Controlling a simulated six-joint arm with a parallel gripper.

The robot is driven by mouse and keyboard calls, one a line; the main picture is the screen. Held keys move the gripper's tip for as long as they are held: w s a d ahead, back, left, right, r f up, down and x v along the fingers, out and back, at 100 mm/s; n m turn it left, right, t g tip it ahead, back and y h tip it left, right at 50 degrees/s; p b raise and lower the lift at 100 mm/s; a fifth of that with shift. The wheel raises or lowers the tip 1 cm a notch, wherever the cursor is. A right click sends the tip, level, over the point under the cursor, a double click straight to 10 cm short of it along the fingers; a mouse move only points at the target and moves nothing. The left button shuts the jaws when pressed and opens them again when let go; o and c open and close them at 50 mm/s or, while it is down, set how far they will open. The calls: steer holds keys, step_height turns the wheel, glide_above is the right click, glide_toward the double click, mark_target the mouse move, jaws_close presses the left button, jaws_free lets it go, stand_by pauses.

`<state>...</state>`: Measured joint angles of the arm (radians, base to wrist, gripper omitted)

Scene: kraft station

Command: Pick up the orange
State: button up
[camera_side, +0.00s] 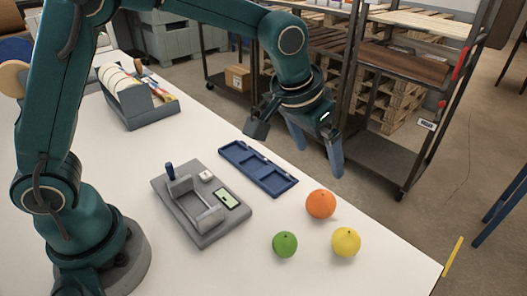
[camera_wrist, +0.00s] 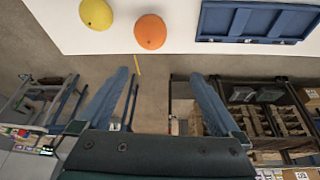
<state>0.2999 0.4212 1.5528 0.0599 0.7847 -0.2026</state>
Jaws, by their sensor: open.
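The orange (camera_side: 320,204) sits on the white table near its right edge, behind a green fruit (camera_side: 285,244) and a yellow fruit (camera_side: 346,242). In the wrist view the orange (camera_wrist: 150,32) is at the top, beyond my fingertips, with the yellow fruit (camera_wrist: 96,13) to its left. My gripper (camera_side: 318,158) is in the air above and behind the orange, apart from it. Its two blue fingers are spread wide and empty, and they also show in the wrist view (camera_wrist: 158,75). The green fruit is out of the wrist view.
A grey bin (camera_side: 135,100) is at the far left. Wheeled shelving (camera_side: 375,150) stands past the table's edge. The table around the fruits is clear.

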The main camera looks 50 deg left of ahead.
mark_target(321, 196)
steer(key=shift+m+g, duration=0.3)
steer(key=shift+g, duration=0.4)
steer(key=f, duration=0.2)
steer(key=d+f, duration=0.1)
steer(key=f, duration=0.1)
steer(key=d+f, duration=0.1)
steer(key=f, duration=0.1)
steer(key=shift+s, duration=0.4)
steer(key=shift+x, duration=2.15)
steer(key=c, duration=1.4)
steer(key=shift+r, duration=0.1)
